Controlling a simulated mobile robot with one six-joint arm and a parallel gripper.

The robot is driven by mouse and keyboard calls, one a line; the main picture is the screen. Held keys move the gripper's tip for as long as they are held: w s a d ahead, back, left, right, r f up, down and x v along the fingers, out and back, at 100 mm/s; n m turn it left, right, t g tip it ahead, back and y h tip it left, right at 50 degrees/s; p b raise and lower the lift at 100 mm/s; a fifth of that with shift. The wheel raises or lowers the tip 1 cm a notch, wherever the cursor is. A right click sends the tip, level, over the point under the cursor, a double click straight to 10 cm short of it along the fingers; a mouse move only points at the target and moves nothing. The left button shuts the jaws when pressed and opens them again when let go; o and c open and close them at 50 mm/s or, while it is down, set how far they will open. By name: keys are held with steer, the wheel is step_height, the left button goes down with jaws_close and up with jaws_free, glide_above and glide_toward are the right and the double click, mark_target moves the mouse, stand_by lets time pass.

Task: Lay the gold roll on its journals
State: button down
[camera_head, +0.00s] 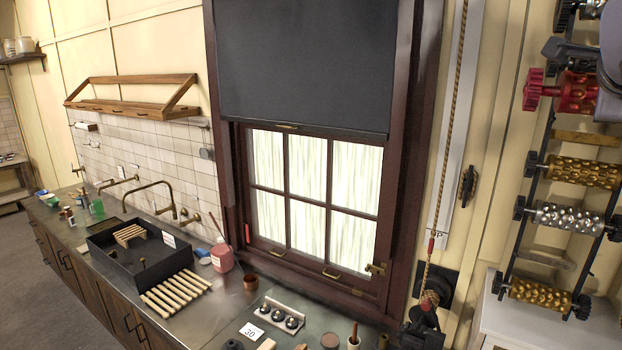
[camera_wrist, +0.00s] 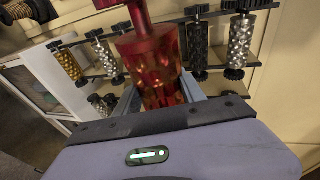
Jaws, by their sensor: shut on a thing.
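My gripper (camera_wrist: 158,92) is shut around a shiny red roll (camera_wrist: 152,62), which shows amber tints between the jaws in the wrist view. In the head view the red roll (camera_head: 545,91) lies across the rack near the top right, with its red toothed end to the left. My gripper (camera_head: 603,88) is partly cut off at the right edge there. A gold roll (camera_head: 582,171) sits across the rack below the red one. Another gold roll (camera_head: 541,294) is at the rack's lower end. A gold roll (camera_wrist: 69,63) also shows at the left in the wrist view.
The rack's dark rails (camera_head: 520,225) also carry a silver roll (camera_head: 568,217) between the gold ones. A black roll (camera_wrist: 197,45) and a silver roll (camera_wrist: 238,42) stand close right of the held roll. A window (camera_head: 315,185) and a cluttered counter (camera_head: 215,315) lie left.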

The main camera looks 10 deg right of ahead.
steer(key=w+a+f+n+t+y+b, duration=0.15)
steer(key=w+a+f+b, duration=0.55)
steer(key=f, duration=0.9)
steer(key=w+a+f+n+t+y+b, duration=0.1)
steer(key=w+a+f+n+y+b, duration=0.15)
steer(key=w+f+b, duration=0.9)
steer(key=w+a+f+n+t+y+b, duration=0.1)
steer(key=a+f+n+t+y+b, duration=0.3)
steer(key=f, duration=1.6)
steer(key=s+a+f+y+b, duration=0.1)
steer(key=a+f+b, duration=0.6)
steer(key=f, duration=0.7)
steer(key=s+a+f+n+g+y+b, duration=0.1)
steer(key=a+f+b, duration=0.6)
steer(key=f, duration=0.7)
steer(key=s+a+f+y+b, duration=0.1)
steer(key=s+a+f+b, duration=0.2)
steer(key=a+f+b, duration=0.4)
step_height(320, 180, down, 7)
steer(key=shift+s+a+f+n+b, duration=0.1)
steer(key=shift+s+a+n+b, duration=0.25)
steer(key=shift+b, duration=0.45)
steer(key=shift+w+g, duration=0.15)
steer(key=shift+g, duration=0.1)
